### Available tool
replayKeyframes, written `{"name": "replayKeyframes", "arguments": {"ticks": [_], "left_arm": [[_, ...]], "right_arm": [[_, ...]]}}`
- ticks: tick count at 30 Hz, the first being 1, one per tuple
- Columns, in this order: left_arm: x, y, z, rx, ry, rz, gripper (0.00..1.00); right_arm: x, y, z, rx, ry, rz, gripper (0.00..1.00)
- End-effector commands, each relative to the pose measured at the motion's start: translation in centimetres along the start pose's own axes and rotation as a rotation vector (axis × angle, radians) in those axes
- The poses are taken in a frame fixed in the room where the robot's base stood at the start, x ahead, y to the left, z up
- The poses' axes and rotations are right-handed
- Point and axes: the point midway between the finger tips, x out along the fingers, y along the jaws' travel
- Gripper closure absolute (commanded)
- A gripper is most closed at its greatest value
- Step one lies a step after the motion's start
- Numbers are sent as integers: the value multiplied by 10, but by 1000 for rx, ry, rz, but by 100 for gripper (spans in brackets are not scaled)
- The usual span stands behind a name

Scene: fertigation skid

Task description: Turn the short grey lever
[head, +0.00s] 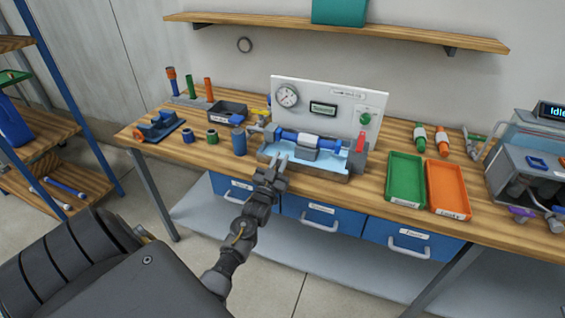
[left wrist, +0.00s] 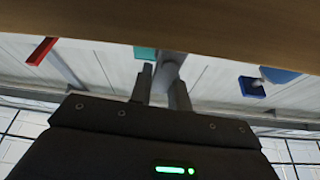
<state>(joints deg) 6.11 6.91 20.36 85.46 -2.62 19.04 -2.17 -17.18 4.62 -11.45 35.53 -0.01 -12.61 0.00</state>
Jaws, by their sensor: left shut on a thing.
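My left gripper (head: 279,161) is at the front of the skid's blue tray, with its fingers pointing toward the pipe assembly. In the left wrist view, its two fingers (left wrist: 164,88) are shut on a short grey piece (left wrist: 172,62), which looks like the short grey lever. In the head view I cannot make the lever out apart from the fingers. A blue and white pipe unit (head: 308,139) runs across the skid below the white gauge panel (head: 330,96). A red lever (head: 361,142) stands at its right end. My right gripper is not in view.
A green tray (head: 391,181) and an orange tray (head: 462,190) are right of the skid. Several small cylinders and a dark bin (head: 227,112) are on its left. Blue drawers (head: 309,212) hang under the wooden bench. A shelf (head: 340,30) crosses the wall above.

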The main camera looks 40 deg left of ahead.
Motion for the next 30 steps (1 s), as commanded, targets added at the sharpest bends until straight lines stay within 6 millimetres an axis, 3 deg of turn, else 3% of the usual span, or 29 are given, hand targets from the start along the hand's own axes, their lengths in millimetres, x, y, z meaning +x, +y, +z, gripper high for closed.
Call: {"name": "replayKeyframes", "arguments": {"ticks": [10, 25, 26, 27, 30], "left_arm": [[0, -4, 0, -106, -1, -44, 100], [0, -5, 1, -120, -2, -50, 100], [0, -5, 1, -120, -2, -50, 79], [0, -5, 1, -120, -2, -49, 74], [0, -5, 1, -120, -1, -49, 73]], "right_arm": [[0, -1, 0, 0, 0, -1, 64], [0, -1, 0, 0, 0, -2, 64], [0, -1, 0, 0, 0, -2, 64], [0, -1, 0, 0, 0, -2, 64], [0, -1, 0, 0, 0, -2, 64]]}}
